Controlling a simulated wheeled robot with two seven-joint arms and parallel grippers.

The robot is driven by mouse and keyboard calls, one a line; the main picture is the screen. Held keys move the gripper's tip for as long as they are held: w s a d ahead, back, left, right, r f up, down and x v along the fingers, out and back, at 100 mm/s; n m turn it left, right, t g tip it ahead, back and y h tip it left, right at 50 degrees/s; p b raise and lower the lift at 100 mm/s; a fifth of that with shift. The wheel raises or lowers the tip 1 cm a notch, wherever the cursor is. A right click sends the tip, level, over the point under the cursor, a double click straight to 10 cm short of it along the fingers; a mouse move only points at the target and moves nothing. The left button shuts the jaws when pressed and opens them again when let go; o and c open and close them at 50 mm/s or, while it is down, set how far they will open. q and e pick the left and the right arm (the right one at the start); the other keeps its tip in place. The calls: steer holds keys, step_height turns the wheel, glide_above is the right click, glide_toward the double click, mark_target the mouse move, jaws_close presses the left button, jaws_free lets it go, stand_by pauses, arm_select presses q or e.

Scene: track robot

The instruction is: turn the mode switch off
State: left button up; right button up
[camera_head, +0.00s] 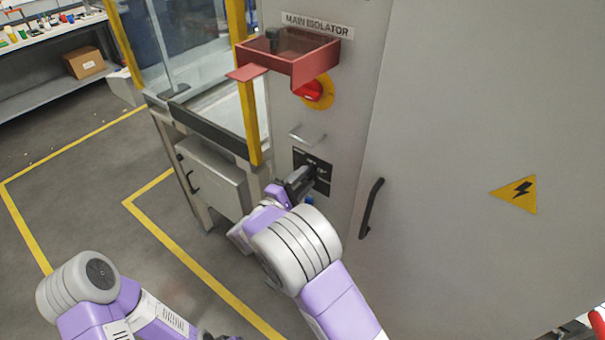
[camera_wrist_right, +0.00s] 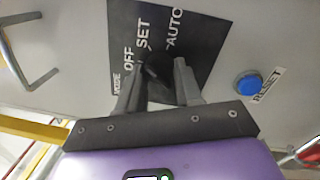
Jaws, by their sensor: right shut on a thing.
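The mode switch is a dark knob (camera_wrist_right: 157,68) on a black plate (camera_wrist_right: 190,35) marked MODE, OFF, SET and AUTO, seen in the right wrist view. In the head view the black plate (camera_head: 324,166) is on the grey cabinet front, partly covered by my gripper. My right gripper (camera_wrist_right: 157,80) is at the plate with its fingers on either side of the knob, shut on it. It also shows in the head view (camera_head: 306,178). The knob's exact pointing is hard to tell between the fingers.
A blue RESET button (camera_wrist_right: 249,84) sits beside the plate. Above are a metal handle (camera_head: 308,137), a red and yellow isolator switch (camera_head: 314,92) and a red open box (camera_head: 290,55). A black door handle (camera_head: 371,207) is to the right. A yellow-framed guard (camera_head: 246,90) stands left.

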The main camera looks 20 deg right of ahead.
steer(key=n+p, duration=0.3)
steer(key=n, duration=0.1)
steer(key=shift+r+n+t, duration=0.1)
steer(key=shift+n+t, duration=0.2)
steer(key=shift+n, duration=0.1)
steer(key=shift+n+p, duration=1.25)
steer(key=shift+n, duration=0.15)
steer(key=shift+y, duration=0.3)
steer(key=o, duration=1)
steer(key=shift+o, duration=0.2)
steer(key=shift+s, duration=0.1)
steer(key=v, duration=0.7)
steer(key=shift+s+a+f, duration=0.2)
steer(key=shift+f, duration=0.05)
